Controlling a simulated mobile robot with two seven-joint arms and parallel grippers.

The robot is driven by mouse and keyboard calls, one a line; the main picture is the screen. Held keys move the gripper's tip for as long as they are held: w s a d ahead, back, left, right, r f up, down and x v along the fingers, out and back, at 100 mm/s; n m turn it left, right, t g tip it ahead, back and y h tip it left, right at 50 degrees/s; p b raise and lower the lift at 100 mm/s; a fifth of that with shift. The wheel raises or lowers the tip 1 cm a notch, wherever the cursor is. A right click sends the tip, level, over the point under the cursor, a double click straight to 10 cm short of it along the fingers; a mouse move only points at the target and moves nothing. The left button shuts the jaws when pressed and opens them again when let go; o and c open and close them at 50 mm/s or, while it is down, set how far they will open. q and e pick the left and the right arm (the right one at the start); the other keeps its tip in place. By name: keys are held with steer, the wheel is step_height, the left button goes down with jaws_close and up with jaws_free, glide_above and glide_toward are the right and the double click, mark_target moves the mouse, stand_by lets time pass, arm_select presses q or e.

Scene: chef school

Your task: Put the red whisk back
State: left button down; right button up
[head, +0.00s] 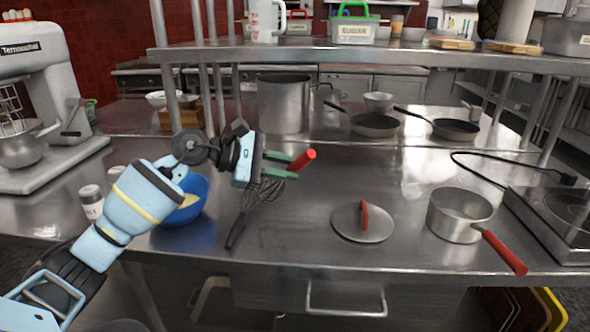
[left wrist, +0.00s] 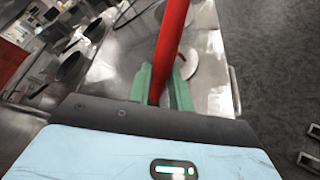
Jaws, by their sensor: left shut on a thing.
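My left gripper (head: 280,162) is shut on the red whisk and holds it above the counter. Its red handle (head: 303,160) sticks out to the right past the green fingers. In the left wrist view the red handle (left wrist: 172,40) stands between the green fingers (left wrist: 160,88). The red whisk's wire end is not clearly visible. Another whisk with a black handle (head: 236,232) shows just below the gripper; its wire loops (head: 263,190) are near the fingers. My right gripper is not in view.
A blue bowl (head: 196,188) with yellow contents stands left of the black whisk. A lid (head: 350,228) and a saucepan (head: 455,212) are to the right. A large pot (head: 284,105) and pans (head: 375,125) stand behind, under a steel shelf (head: 400,54). A stand mixer (head: 35,60) is at left.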

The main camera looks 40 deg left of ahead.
arm_select(q)
steer(key=w, duration=0.4)
steer(key=shift+w+a+f+p, duration=0.2)
steer(key=shift+a+p, duration=0.05)
steer(key=shift+p, duration=0.05)
steer(key=shift+w, duration=0.1)
steer(key=f, duration=0.3)
steer(key=shift+w+f+p, duration=0.2)
steer(key=shift+f+p, duration=0.05)
steer(key=shift+p, duration=0.1)
steer(key=shift+f, duration=0.1)
steer(key=shift+f, duration=0.15)
steer(key=c, duration=1.3)
jaws_free()
